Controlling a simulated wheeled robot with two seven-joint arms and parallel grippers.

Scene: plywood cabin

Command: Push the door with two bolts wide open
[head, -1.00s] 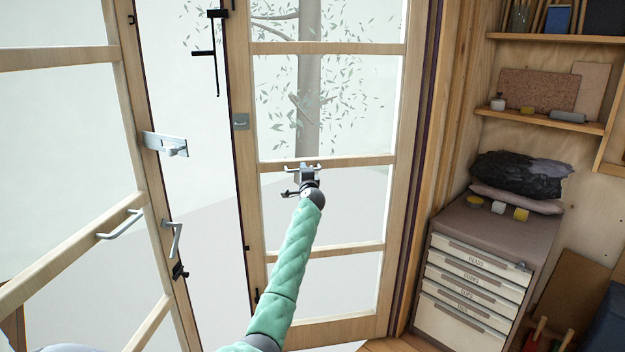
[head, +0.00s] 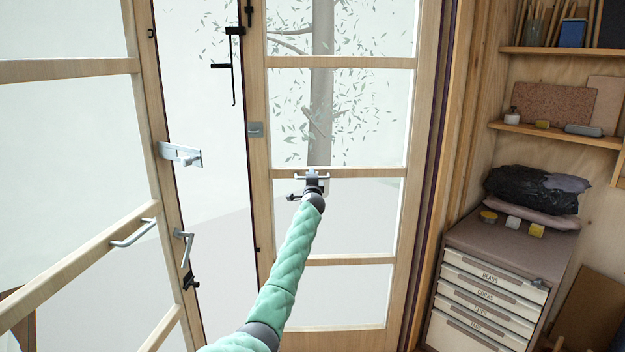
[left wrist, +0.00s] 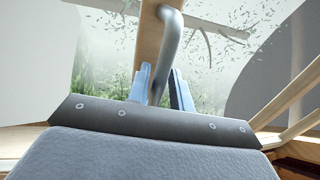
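The right-hand glazed door leaf (head: 340,173) has a pale wood frame. A black bolt (head: 233,65) stands out at its upper left edge; a second bolt on this leaf is hard to make out. A grey bar handle is on its middle rail. My left gripper (head: 312,178) is at this handle, its arm reaching up from below. In the left wrist view the handle (left wrist: 170,40) passes between the two blue fingertips (left wrist: 161,80), which are closed around it. The left-hand leaf (head: 90,240) stands at an angle, with a gap between the leaves. My right gripper is not in view.
The left leaf carries a lever handle (head: 184,248), a bar handle (head: 134,232) and a lock plate (head: 181,155). A drawer cabinet (head: 500,240) with dark bags on top and wall shelves (head: 556,135) stand at the right. Pale open ground and a tree (head: 320,100) show outside.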

